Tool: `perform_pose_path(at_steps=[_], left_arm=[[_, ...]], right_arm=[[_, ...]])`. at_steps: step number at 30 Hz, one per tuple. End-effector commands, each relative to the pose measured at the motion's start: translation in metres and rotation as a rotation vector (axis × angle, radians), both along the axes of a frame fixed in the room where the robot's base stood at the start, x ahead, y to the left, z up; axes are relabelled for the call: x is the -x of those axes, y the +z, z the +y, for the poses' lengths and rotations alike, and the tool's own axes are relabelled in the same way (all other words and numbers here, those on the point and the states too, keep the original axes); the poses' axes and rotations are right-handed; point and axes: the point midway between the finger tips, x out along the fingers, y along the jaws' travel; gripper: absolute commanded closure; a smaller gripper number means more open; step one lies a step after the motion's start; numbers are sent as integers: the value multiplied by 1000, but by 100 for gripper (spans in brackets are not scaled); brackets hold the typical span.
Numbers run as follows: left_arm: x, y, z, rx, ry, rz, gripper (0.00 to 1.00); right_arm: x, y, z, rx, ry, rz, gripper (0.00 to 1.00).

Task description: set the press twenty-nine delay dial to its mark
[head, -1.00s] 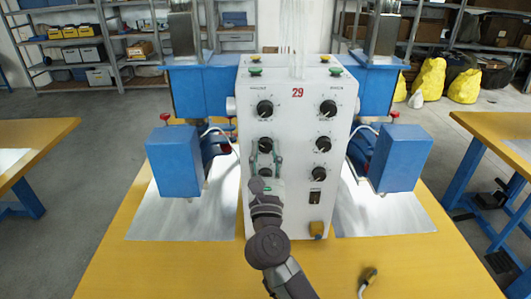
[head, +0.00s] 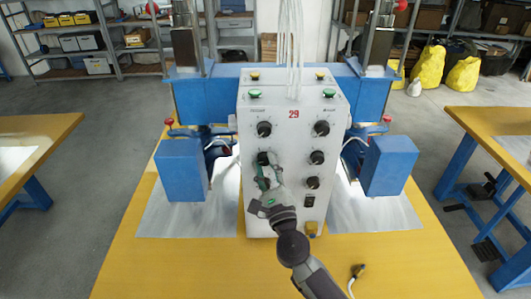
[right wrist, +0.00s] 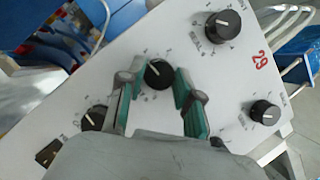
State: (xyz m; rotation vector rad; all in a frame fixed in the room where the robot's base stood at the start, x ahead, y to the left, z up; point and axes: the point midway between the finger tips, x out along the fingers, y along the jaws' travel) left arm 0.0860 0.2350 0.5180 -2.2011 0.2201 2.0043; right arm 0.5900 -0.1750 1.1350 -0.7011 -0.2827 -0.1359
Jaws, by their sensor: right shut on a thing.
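The press twenty-nine panel is a white box (head: 291,107) with a red 29, standing upright on the yellow table. Black dials sit in columns on its front. My right gripper (head: 262,172) is at the left column in the head view, with its green fingers at the middle dial (head: 263,158). In the right wrist view the fingers (right wrist: 155,90) are shut around this dial (right wrist: 158,74), one on each side. A white pointer line shows on its face. The gripper and arm hide the lower left of the panel. My left gripper is not in view.
An upper left dial (head: 264,128) and an upper right dial (head: 322,128) are close by. Blue boxes (head: 181,170) (head: 391,165) flank the panel. Cables hang above the panel.

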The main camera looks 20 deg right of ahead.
Motion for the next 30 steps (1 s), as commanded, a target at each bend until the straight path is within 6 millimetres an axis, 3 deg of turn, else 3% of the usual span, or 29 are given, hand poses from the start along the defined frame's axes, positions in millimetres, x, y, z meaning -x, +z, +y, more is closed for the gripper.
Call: perform_pose_path(at_steps=[1, 12, 19, 30], left_arm=[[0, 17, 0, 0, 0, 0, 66], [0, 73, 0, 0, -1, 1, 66], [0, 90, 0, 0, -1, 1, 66], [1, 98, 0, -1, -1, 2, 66]], right_arm=[[0, 7, 0, 46, 0, 17, 100], [1, 7, -2, 372, 0, 112, 100], [1, 4, -1, 533, 1, 159, 100], [1, 2, -1, 674, 2, 199, 100]])
